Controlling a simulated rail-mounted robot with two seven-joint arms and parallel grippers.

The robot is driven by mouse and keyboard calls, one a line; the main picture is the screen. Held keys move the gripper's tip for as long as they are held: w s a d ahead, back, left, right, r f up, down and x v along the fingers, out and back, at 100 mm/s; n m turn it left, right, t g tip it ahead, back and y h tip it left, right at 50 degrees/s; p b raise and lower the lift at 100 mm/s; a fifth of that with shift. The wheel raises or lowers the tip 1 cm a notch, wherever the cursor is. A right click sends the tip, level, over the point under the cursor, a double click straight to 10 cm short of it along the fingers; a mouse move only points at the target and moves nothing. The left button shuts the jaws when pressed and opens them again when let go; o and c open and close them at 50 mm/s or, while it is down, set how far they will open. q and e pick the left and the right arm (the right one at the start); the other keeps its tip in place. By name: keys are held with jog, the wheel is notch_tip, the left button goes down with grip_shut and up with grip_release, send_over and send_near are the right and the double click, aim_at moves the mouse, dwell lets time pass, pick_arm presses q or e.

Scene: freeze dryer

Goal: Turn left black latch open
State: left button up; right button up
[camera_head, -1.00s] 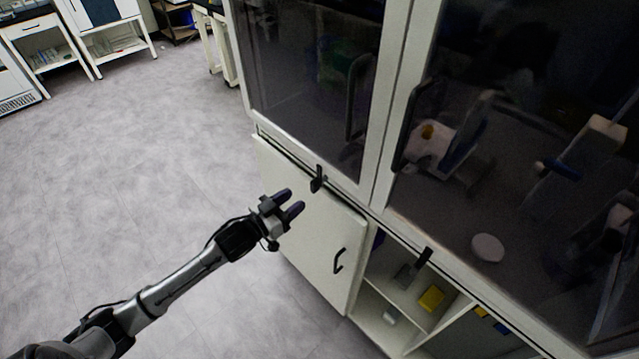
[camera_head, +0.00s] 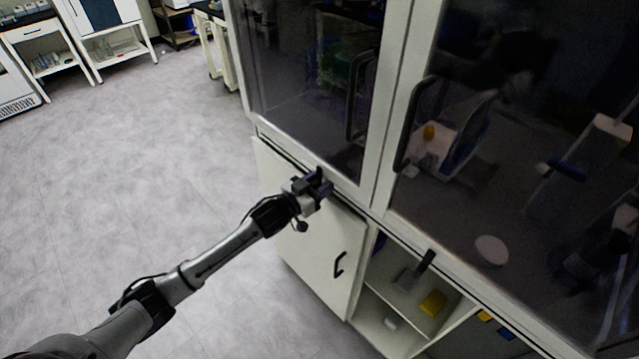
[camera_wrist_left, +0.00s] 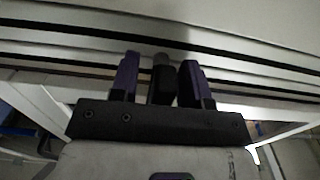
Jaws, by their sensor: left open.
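The left black latch sits on the white frame below the left glass door. In the left wrist view the latch (camera_wrist_left: 162,80) shows as a dark upright piece between my two purple-black fingers. My left gripper (camera_head: 318,184) is at the latch in the head view and hides most of it. The left gripper (camera_wrist_left: 160,82) is open, with one finger on each side of the latch; a small gap shows on the left side, and I cannot tell about contact on the right. A second black latch (camera_head: 424,262) sits on the frame to the right. My right gripper is not in view.
Tall glass doors (camera_head: 310,80) with black handles (camera_head: 412,125) stand above the latches. Below is a white cabinet door (camera_head: 325,250) with a black handle (camera_head: 339,265), beside open shelves holding a yellow box (camera_head: 433,303). Grey floor (camera_head: 130,180) to the left is clear.

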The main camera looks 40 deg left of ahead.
pick_arm(q)
grip_shut()
dwell(0.3)
